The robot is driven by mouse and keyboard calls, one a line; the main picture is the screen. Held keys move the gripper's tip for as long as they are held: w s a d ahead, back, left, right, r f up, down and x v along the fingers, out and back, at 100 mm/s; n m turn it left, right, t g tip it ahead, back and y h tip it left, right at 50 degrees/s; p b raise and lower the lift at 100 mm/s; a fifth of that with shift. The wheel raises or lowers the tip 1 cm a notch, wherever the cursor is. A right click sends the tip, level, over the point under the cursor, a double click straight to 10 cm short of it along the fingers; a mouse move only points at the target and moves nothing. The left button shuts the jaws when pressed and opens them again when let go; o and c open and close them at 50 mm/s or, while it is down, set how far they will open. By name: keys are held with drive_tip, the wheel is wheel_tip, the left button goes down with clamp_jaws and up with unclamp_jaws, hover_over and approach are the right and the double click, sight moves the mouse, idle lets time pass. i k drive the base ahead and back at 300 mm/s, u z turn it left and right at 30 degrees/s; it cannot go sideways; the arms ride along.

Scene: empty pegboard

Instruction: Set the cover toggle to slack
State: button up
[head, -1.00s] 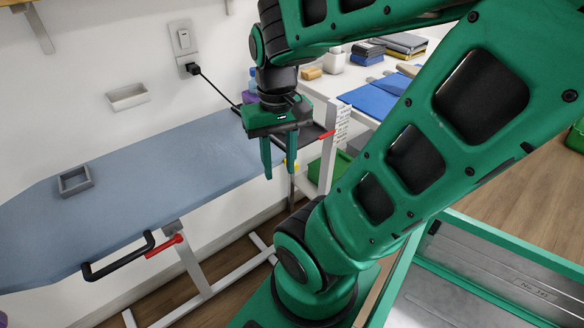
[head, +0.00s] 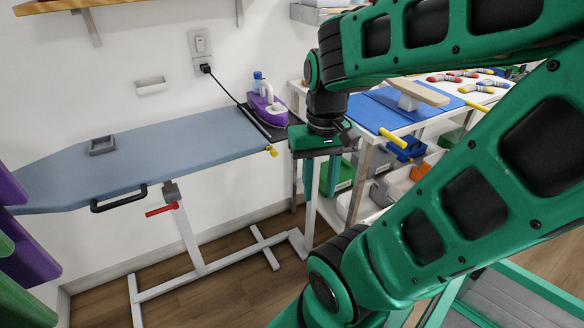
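The ironing board has a blue-grey cover (head: 150,145) and stands along the wall at the left. A small yellow piece (head: 271,151) sits at the board's right front edge. It looks like the cover toggle, but it is too small to tell its setting. My gripper (head: 320,188) is open and empty, with its two green fingers pointing down. It shows to the right of the yellow piece, apart from it, and covers part of the area past the board's right end.
A purple iron (head: 267,108) stands on the dark rest at the board's right end. A black handle (head: 119,199) and a red lever (head: 160,210) are under the front edge. A white worktable (head: 440,115) with bins stands right. Purple and green hanging things (head: 25,250) are close at left.

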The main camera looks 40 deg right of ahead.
sight(273, 152)
drive_tip(key=k, duration=1.45)
drive_tip(key=z, duration=0.5)
drive_tip(key=i, duration=0.95)
